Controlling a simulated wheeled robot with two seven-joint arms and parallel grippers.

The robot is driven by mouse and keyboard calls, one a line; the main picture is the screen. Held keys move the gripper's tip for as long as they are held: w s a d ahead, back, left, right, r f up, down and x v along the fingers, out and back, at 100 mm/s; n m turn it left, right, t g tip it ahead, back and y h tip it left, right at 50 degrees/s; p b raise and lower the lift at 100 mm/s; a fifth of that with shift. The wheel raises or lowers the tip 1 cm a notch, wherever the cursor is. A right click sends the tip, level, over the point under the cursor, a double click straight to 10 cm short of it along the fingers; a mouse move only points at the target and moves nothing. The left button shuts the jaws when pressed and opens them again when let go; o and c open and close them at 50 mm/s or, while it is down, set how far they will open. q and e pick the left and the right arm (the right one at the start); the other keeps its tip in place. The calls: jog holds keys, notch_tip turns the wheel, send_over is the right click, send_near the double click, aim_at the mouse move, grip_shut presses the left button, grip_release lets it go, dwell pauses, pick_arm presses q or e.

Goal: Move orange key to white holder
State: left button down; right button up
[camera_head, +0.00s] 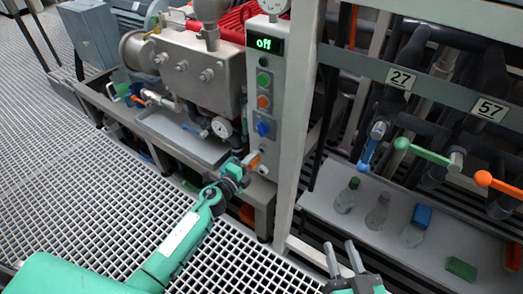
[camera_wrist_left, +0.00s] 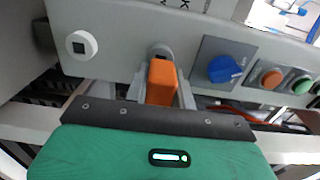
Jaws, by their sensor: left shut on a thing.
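The orange key (camera_wrist_left: 161,82) sits between the two fingers of my left gripper (camera_wrist_left: 160,95), which is shut on it. Its far end is at a grey round socket (camera_wrist_left: 160,50) on the panel face; whether it is inside cannot be told. In the head view the orange key (camera_head: 254,159) shows at the tip of my left gripper (camera_head: 246,166), low on the grey control column. The white holder (camera_wrist_left: 81,44), a round white piece with a dark square centre, is left of the key in the wrist view. My right gripper (camera_head: 343,257) is open and empty, at the bottom of the head view.
A blue knob (camera_wrist_left: 224,69), an orange button (camera_wrist_left: 271,78) and a green button (camera_wrist_left: 301,85) are on the same panel. The column's display (camera_head: 264,43) reads "off". Bottles (camera_head: 346,197) stand on a shelf (camera_head: 320,208) at the right, below coloured valve handles (camera_head: 422,152).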

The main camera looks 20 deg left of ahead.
pick_arm(q)
jog(key=shift+v, duration=1.75)
pick_arm(e)
jog(key=shift+r, duration=0.15)
